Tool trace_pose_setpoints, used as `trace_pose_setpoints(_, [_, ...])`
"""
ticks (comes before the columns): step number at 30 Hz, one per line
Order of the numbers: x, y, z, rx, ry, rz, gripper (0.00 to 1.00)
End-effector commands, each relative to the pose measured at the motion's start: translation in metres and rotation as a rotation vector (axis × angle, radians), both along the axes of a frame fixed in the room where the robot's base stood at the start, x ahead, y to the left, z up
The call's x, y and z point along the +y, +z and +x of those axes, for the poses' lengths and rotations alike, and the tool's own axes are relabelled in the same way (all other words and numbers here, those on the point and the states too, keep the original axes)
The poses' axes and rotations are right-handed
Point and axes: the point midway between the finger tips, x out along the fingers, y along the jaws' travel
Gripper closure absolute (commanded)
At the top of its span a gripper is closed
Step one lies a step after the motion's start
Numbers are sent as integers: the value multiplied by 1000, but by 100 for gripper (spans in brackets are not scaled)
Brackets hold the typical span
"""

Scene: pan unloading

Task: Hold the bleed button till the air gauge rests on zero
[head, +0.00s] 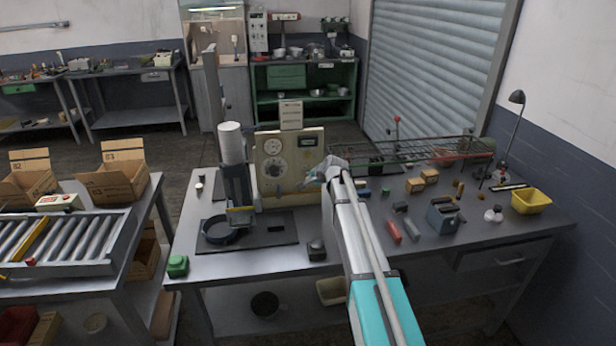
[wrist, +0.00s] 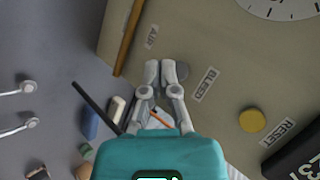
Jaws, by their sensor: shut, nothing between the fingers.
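A beige control panel (head: 290,185) stands upright at the back of the bench. In the wrist view, a grey round button (wrist: 183,71) sits beside the "BLEED" label (wrist: 205,85), partly hidden by my fingertip. My gripper (wrist: 167,73) is shut and empty, its tips over or right beside that button; I cannot tell whether they touch it. It also shows at the panel's right side in the head view (head: 326,168). Part of a dial (wrist: 282,7) shows in the wrist view, without a readable needle.
A yellow button (wrist: 252,120) sits by a "RESET" label (wrist: 276,134). A press with a white cylinder (head: 231,145) stands left of the panel, over a dark pan (head: 218,233). A wire rack (head: 420,150) and several small items lie to the right.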

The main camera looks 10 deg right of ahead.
Motion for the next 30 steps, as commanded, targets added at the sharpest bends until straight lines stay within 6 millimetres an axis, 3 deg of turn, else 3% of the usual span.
trace_pose_setpoints(30, [0, 0, 8, 0, 0, 0, 100])
